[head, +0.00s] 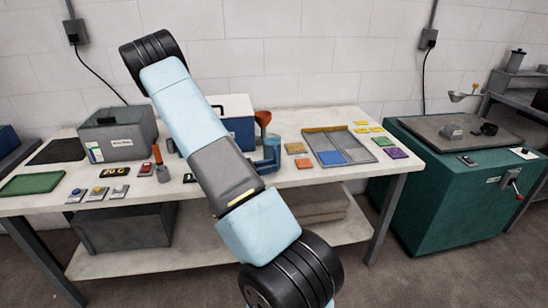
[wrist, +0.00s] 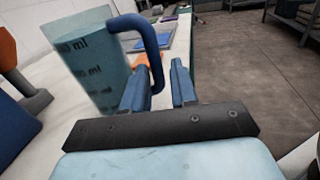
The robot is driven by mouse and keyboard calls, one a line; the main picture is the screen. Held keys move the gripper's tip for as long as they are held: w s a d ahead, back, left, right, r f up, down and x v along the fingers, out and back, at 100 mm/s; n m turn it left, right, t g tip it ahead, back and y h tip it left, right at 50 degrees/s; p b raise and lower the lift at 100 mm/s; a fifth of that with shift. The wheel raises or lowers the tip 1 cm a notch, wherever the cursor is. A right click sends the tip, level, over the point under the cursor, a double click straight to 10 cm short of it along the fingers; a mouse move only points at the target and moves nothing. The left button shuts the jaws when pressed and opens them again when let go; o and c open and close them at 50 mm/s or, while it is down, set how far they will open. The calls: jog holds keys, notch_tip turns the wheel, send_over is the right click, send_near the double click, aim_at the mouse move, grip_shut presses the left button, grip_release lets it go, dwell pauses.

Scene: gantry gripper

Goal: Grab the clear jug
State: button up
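The clear jug (wrist: 92,70) is large at the left of the wrist view, with dark ml markings and a blue handle (wrist: 150,40). It looks upright on the bench. In the head view the jug (head: 272,146) shows small and bluish, partly hidden behind my arm. My gripper (wrist: 161,88) has its two blue fingers apart. The lower part of the handle shows in the gap, close to the left finger. I cannot tell whether they touch.
The white bench (head: 347,113) holds an orange-topped tool (head: 263,119), a sectioned tray (head: 338,147), coloured tiles (head: 303,162) and a grey box (head: 118,133). In the wrist view an orange and dark object (wrist: 8,50) stands left of the jug. Open floor (wrist: 240,60) lies right of the bench.

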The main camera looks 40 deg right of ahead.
jog(key=x, duration=0.5)
jog(key=shift+w+r, duration=0.15)
jog(key=shift+r, duration=0.05)
jog(key=shift+c, duration=0.3)
grip_shut()
